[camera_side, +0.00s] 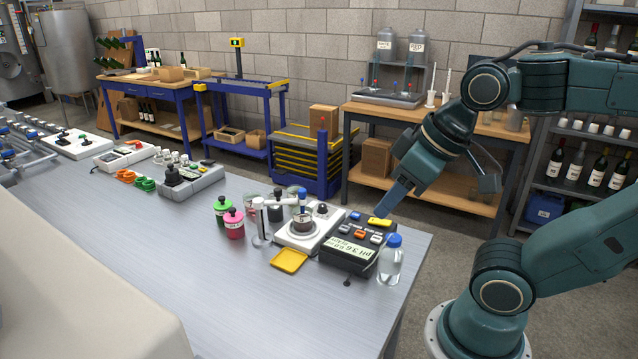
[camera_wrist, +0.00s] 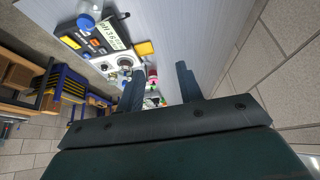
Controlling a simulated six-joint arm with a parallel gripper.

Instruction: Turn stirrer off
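The stirrer (camera_side: 285,238) is a white flat unit on the grey bench, with a beaker of dark liquid (camera_side: 302,225) on its plate. A black knob (camera_side: 322,209) stands at its back right corner; its setting is too small to read. The stirrer also shows in the wrist view (camera_wrist: 113,62), beyond my fingers. My gripper (camera_side: 388,208) is above the bench's right end, to the right of the stirrer and apart from it. In the wrist view its two fingers (camera_wrist: 157,80) are spread with nothing held between them.
A black pH meter (camera_side: 348,258) stands right of the stirrer, near my fingers. A clear blue-capped bottle (camera_side: 390,265) is at the bench's right edge. The front bench is clear.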

